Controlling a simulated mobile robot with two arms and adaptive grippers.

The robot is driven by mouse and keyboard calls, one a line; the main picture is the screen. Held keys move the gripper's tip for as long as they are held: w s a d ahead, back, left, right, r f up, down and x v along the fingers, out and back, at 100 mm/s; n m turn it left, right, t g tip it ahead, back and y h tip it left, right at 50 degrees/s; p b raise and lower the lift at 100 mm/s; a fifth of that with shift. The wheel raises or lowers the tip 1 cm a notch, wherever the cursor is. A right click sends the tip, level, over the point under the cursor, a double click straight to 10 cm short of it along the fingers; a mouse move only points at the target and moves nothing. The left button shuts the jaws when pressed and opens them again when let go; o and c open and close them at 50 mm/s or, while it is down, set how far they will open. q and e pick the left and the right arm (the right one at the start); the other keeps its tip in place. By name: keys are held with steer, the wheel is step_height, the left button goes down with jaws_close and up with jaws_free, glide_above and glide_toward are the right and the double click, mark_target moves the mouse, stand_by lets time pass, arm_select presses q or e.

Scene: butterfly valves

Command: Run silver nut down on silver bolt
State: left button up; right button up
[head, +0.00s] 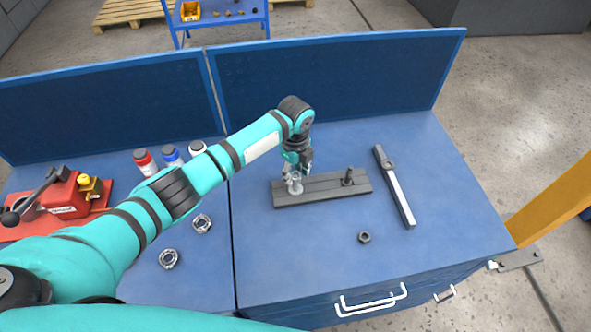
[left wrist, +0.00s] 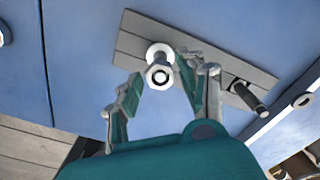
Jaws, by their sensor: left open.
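The silver bolt (head: 296,188) stands upright at the left end of a dark grey plate (head: 322,190). In the left wrist view the silver nut (left wrist: 160,75) appears at the bolt's upper end, with a bright round base (left wrist: 157,50) behind it. How far the nut is threaded cannot be told. My left gripper (head: 298,174) is over this bolt, pointing down. In the left wrist view its fingers (left wrist: 160,71) are open, one on each side of the nut, with gaps visible. My right gripper is not in view.
A black bolt (head: 348,178) stands at the plate's right end. A dark nut (head: 364,237) lies in front, and a long grey wrench-like bar (head: 397,187) lies to the right. Two round metal parts (head: 169,258) and a red tool (head: 58,203) are on the left.

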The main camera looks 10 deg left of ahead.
arm_select(q)
steer(key=n, duration=0.7)
steer(key=shift+s+d, duration=0.1)
steer(key=n, duration=0.5)
steer(key=shift+c, duration=0.2)
